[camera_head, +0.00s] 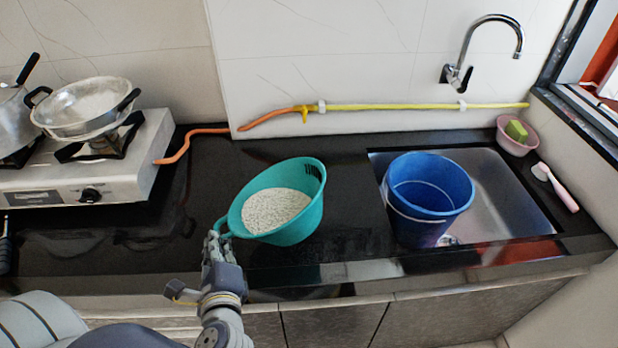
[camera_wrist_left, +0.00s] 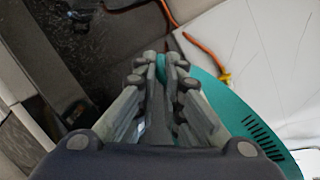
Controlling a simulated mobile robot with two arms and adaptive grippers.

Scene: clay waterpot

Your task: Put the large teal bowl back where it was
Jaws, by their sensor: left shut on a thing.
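The large teal bowl (camera_head: 300,228) holds white grains and is at the middle of the black counter, tilted with its far right rim raised. I cannot tell whether its base touches the counter. My left gripper (camera_head: 218,236) is shut on the bowl's left rim or handle in the head view. In the left wrist view the fingers (camera_wrist_left: 172,68) close on the teal edge, and the slotted side of the bowl (camera_wrist_left: 235,112) shows to their right.
A blue bucket (camera_head: 428,200) stands in the sink (camera_head: 510,200) to the right. A gas stove (camera_head: 120,170) with a pan (camera_head: 88,104) is at the left. An orange and yellow hose (camera_head: 400,107) runs along the wall. The black counter (camera_head: 195,200) is clear between stove and bowl.

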